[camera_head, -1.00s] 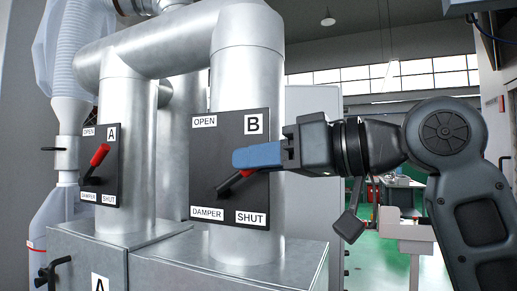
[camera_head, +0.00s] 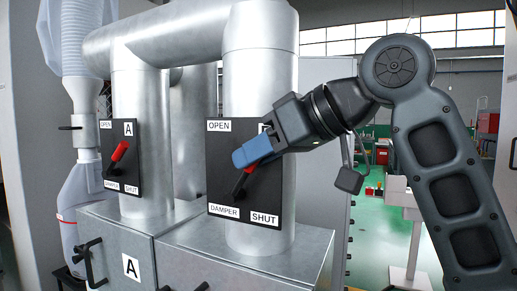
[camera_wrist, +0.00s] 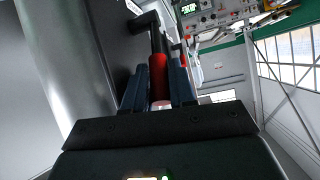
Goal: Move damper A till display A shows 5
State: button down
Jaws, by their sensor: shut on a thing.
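Damper A's lever, with a red grip (camera_head: 119,152), sits on the black plate marked A (camera_head: 131,172) at left in the head view. It leans up and right, and nothing touches it. My gripper (camera_head: 243,157) is at the larger plate marked B (camera_head: 220,180), over damper B's lever (camera_head: 243,184). In the wrist view, the blue fingers stand on both sides of that lever's red grip (camera_wrist: 158,77); my gripper is shut on it. Damper B's lever also leans up and right. I cannot identify display A; a lit green readout (camera_wrist: 188,8) shows in the wrist view, too small to read.
Silver ducts (camera_head: 142,85) rise behind the plates from metal cabinets (camera_head: 250,270); one cabinet carries an A label (camera_head: 131,267). A black handle (camera_head: 88,258) projects at lower left. Open green floor (camera_head: 375,235) lies to the right, behind my arm.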

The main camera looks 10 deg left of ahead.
jog(key=c, duration=1.3)
grip_release()
jog(key=b+v, duration=0.1)
jog(key=v, duration=0.6)
jog(key=shift+d+r+b, duration=0.25)
jog(key=shift+d+b, duration=0.05)
jog(key=shift+b, duration=0.05)
jog(key=shift+s, duration=0.15)
